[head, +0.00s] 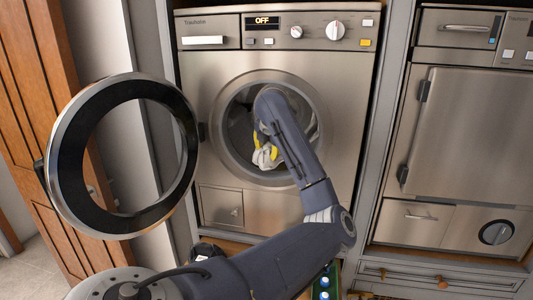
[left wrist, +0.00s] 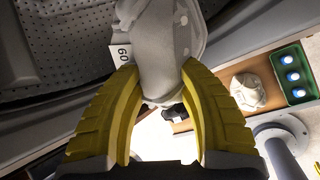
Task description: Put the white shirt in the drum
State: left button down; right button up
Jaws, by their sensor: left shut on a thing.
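The washing machine's drum (head: 240,130) shows through its round opening, and its perforated wall shows in the left wrist view (left wrist: 75,30). My left arm reaches into the opening. My left gripper (head: 264,157) has yellow fingers, which also show in the left wrist view (left wrist: 162,78). They are shut on the white shirt (left wrist: 167,55), with bunched cloth between them. A small tag marked 60 (left wrist: 124,53) sits beside the cloth. In the head view, the white shirt (head: 262,165) shows at the lower opening, partly hidden by my arm. My right gripper is not in view.
The round washer door (head: 66,165) stands wide open on the left. A second appliance (head: 470,135) stands at right. Below the opening, a green crate (left wrist: 296,94) holds blue-capped bottles, beside a whitish object (left wrist: 248,92). A wooden door (head: 45,110) is at far left.

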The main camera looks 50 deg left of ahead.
pick_arm(q)
jog(key=w+a+f, duration=0.3)
jog(key=w+a, duration=0.2)
jog(key=w, duration=0.2)
jog(key=shift+a+f, duration=0.15)
jog(key=shift+a, duration=0.1)
dwell(0.3)
jog(key=c, duration=0.8)
grip_release()
jog(key=shift+c, duration=0.2)
jog(key=shift+v, duration=3.8)
